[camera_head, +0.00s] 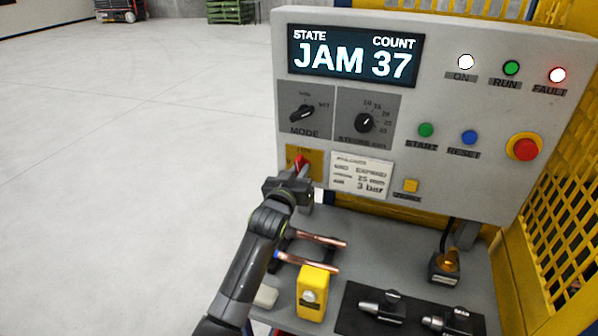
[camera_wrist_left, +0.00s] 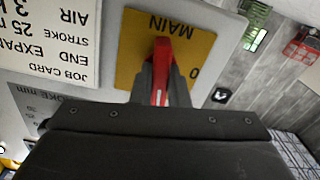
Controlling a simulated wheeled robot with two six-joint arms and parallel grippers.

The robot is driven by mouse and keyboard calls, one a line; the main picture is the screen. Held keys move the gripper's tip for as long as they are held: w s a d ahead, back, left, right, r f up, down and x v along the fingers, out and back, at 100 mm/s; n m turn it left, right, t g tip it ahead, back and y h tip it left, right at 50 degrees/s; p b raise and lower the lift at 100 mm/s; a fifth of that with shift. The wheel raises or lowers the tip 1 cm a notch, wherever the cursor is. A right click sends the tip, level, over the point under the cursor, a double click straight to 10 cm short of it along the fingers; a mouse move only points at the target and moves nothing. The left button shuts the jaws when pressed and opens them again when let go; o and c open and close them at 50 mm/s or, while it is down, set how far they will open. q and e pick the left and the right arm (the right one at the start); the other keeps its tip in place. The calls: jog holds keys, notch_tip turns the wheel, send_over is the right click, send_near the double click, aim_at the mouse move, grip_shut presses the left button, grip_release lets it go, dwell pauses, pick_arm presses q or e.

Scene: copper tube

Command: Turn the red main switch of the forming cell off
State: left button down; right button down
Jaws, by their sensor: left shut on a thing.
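The red main switch (camera_head: 301,161) sits on a yellow plate (camera_head: 291,160) at the lower left of the grey control panel. In the left wrist view the switch handle (camera_wrist_left: 161,68) stands in front of the yellow plate marked MAIN (camera_wrist_left: 190,45). My left gripper (camera_head: 303,173) is at the switch, its two dark fingers on either side of the red handle in the left wrist view (camera_wrist_left: 163,88). It is shut on the handle. The fingers hide part of the handle. My right gripper is in neither view.
The panel display (camera_head: 353,56) reads JAM 37, and the FAULT lamp (camera_head: 557,75) glows red. Below, a bench carries copper tubes (camera_head: 318,238), a yellow device (camera_head: 312,292) and dark tools (camera_head: 383,306). Yellow mesh guarding (camera_head: 560,220) stands at the right.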

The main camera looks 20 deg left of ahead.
pick_arm(q)
jog(key=n, duration=0.4)
jog(key=shift+n, duration=0.3)
jog(key=n, duration=0.3)
jog(key=shift+n, duration=0.4)
jog(key=n, duration=0.3)
jog(key=shift+n, duration=2.2)
jog(key=c, duration=1.4)
grip_release()
jog(key=shift+f, duration=0.1)
